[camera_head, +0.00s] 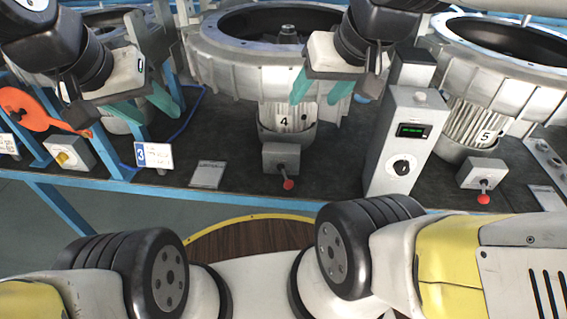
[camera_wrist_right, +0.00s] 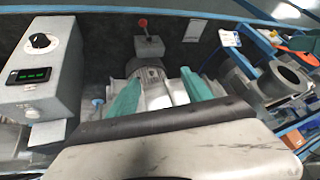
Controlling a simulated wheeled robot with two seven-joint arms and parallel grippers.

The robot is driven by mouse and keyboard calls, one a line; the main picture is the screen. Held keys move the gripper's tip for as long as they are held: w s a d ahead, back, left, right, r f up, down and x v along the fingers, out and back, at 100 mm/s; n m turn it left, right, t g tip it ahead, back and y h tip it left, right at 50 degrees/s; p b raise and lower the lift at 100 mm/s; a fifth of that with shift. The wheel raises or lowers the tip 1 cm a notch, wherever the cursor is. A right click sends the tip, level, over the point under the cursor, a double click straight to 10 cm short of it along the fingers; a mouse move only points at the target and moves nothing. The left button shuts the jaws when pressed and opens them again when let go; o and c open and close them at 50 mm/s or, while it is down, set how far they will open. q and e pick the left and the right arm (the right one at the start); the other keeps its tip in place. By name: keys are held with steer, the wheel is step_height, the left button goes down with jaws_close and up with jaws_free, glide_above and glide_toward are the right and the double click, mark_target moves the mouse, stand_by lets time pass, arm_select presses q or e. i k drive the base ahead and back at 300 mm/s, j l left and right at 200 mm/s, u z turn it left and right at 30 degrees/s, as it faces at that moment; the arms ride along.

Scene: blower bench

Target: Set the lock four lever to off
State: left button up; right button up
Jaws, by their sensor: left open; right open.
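The lock four lever has a red knob (camera_head: 288,184) on a short stem, on a small grey box (camera_head: 281,158) below the blower motor marked 4 (camera_head: 284,121). The knob points toward my body, down in the head view. In the right wrist view the red knob (camera_wrist_right: 142,22) stands beyond its box (camera_wrist_right: 149,47). My right gripper (camera_head: 315,102) is open and empty, its teal fingers above motor 4, apart from the lever. It also shows in the right wrist view (camera_wrist_right: 160,78). My left gripper (camera_head: 134,115) is open and empty, further left over the bench.
A grey control box (camera_head: 397,148) with a green display and black dial stands right of the lever. Another red-knobbed lever (camera_head: 483,198) is below motor 5. A sign marked 3 (camera_head: 153,156) and a flat plate (camera_head: 208,175) lie left. The bench front edge is blue.

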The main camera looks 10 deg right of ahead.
mark_target(288, 184)
steer(key=k+j, duration=0.25)
steer(key=k, duration=0.25)
steer(key=k+j, duration=0.25)
steer(key=k, duration=0.3)
